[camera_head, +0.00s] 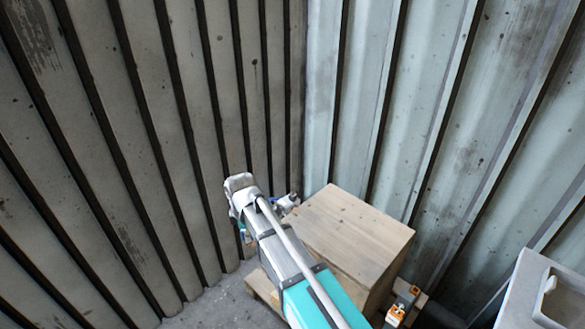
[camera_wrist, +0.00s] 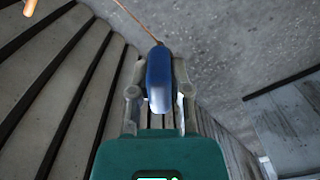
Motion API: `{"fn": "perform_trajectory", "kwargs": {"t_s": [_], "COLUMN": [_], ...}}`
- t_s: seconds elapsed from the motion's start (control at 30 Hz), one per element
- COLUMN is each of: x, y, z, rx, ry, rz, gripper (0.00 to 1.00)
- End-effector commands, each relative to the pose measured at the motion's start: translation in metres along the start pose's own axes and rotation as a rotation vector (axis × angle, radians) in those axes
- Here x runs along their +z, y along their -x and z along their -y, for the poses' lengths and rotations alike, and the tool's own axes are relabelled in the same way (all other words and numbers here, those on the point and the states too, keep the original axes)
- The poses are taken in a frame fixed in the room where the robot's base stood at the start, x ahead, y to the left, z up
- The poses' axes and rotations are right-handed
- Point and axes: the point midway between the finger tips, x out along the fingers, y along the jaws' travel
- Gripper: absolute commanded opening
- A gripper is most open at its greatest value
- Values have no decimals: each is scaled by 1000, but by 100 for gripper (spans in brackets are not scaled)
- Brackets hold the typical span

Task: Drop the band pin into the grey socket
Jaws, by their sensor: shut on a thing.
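In the wrist view my gripper (camera_wrist: 157,92) is shut on a blue, rounded, elongated piece with a pale lower end (camera_wrist: 158,72), which I take for the band pin. It sits between the two grey fingers, with its blue end pointing away from my palm. A thin copper-coloured line runs from near its far end toward the top left. In the head view the arm's end is by the wooden box, and the fingers and held piece cannot be made out clearly. I cannot identify the grey socket for certain in either view.
A wooden box (camera_head: 345,235) stands beside the arm, near the corner of corrugated walls (camera_head: 420,90). A small orange-and-white item (camera_head: 398,312) is at its right foot. A grey casing with a recess (camera_head: 545,295) is at the lower right. Bare concrete floor (camera_wrist: 235,45) shows in the wrist view.

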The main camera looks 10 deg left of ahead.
Motion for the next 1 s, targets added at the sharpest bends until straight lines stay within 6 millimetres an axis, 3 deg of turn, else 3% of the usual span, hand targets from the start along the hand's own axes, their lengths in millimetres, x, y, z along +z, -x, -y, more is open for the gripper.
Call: {"fn": "perform_trajectory", "kwargs": {"t_s": [0.03,0.3,1.0], "x": [0,0,0], "y": [14,35,38], "z": [0,0,0], "rx": [0,0,0], "ry": [0,0,0], "rz": [0,0,0], "gripper": [0,0,0]}}
